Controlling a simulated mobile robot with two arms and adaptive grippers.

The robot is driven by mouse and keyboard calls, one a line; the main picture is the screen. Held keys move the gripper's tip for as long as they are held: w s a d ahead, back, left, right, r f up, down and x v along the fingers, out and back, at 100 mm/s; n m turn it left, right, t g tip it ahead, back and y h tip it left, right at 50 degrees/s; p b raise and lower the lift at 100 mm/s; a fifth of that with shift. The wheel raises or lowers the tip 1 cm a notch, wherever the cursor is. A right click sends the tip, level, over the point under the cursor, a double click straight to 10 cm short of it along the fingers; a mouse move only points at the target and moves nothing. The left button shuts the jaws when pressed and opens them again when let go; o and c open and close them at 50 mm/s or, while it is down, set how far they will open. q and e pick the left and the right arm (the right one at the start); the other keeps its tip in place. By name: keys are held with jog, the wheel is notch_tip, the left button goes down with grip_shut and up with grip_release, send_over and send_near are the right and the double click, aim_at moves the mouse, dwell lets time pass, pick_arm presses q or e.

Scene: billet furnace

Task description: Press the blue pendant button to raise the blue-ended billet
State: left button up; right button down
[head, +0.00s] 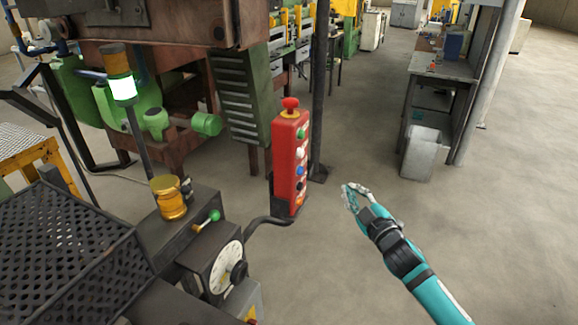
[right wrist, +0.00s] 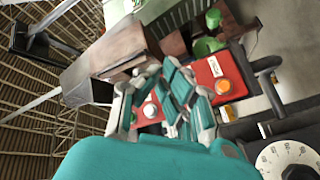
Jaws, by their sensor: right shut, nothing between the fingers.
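The red pendant (head: 283,160) stands upright near the middle of the head view. Its face carries a red mushroom button on top, then green, white, blue, black and orange buttons down the column. The blue button (head: 300,170) is in plain view there. My right gripper (head: 349,191) is shut and empty, apart from the pendant, to its right and slightly lower in the picture. In the right wrist view its fingers (right wrist: 168,92) cover the middle of the pendant, so I cannot see the blue button there. I cannot make out a blue-ended billet. My left gripper is not in view.
A dial box (head: 213,258) with a green-knobbed lever stands left of the pendant, and a bent dark pipe (head: 268,222) runs between them. A dark post (head: 319,95) rises behind the pendant. A grey bench (head: 440,70) stands back right. The floor around my right arm is clear.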

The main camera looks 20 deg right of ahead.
aim_at(300, 171)
jog(key=shift+w+a+r+t, duration=0.1)
jog(key=shift+a+r+t, duration=0.05)
jog(key=shift+r, duration=0.35)
jog(key=shift+w+a+r+t, duration=0.1)
jog(key=shift+r+t, duration=0.05)
jog(key=shift+r, duration=0.3)
jog(key=w+a+b, duration=0.1)
jog(key=w+a, duration=0.4)
jog(key=w, duration=0.1)
jog(key=shift+w+a, duration=0.35)
jog(key=shift+a, duration=0.05)
dwell(1.0)
jog(key=shift+w+a, duration=0.25)
jog(key=shift+w, duration=0.05)
